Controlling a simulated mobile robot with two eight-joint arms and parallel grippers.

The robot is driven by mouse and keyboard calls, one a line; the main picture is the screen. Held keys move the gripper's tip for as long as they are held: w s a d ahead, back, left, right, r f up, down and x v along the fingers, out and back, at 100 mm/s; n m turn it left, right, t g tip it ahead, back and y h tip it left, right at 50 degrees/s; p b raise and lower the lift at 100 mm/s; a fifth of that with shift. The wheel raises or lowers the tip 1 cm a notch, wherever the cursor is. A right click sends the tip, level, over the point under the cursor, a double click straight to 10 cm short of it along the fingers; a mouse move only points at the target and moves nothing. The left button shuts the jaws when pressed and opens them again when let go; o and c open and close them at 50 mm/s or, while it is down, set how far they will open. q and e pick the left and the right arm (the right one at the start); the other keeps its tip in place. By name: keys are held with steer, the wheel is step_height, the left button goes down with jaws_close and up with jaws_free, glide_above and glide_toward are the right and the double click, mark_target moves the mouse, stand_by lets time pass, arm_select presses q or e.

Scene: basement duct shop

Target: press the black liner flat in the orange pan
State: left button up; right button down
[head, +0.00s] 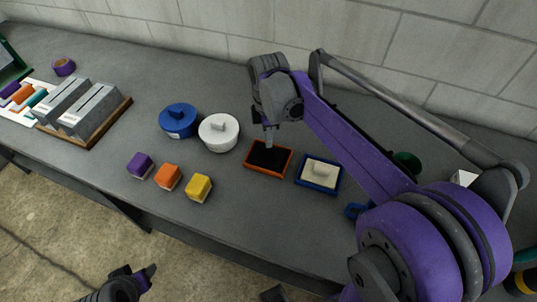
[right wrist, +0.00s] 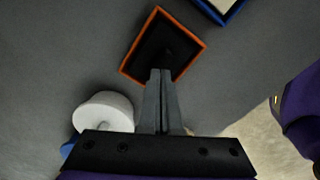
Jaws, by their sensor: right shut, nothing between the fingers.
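The orange pan (head: 247,163) lies on the grey bench, and the black liner (head: 266,158) shows inside it. Both also show in the right wrist view, the pan's rim (right wrist: 136,45) around the dark liner (right wrist: 158,38). My right gripper (head: 269,143) points down over the liner with its fingers together and empty. In the right wrist view its fingertips (right wrist: 161,72) overlap the liner's near part; I cannot tell if they touch it. How flat the liner lies is too dark to tell. My left gripper (head: 148,273) is low at the left, away from the pan.
A blue tray (head: 337,186) with a cream block sits just right of the pan. A white lidded pot (head: 218,132) and a blue one (head: 178,121) stand to its left. Purple, orange and yellow (head: 199,187) blocks lie nearer the front edge. A block wall runs behind.

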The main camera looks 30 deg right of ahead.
arm_select(q)
steer(key=shift+s+f+b, duration=0.15)
steer(key=shift+f+b, duration=0.2)
steer(key=shift+f, duration=0.1)
arm_select(e)
steer(key=shift+f, duration=0.75)
stand_by(0.7)
steer(key=shift+s, duration=0.1)
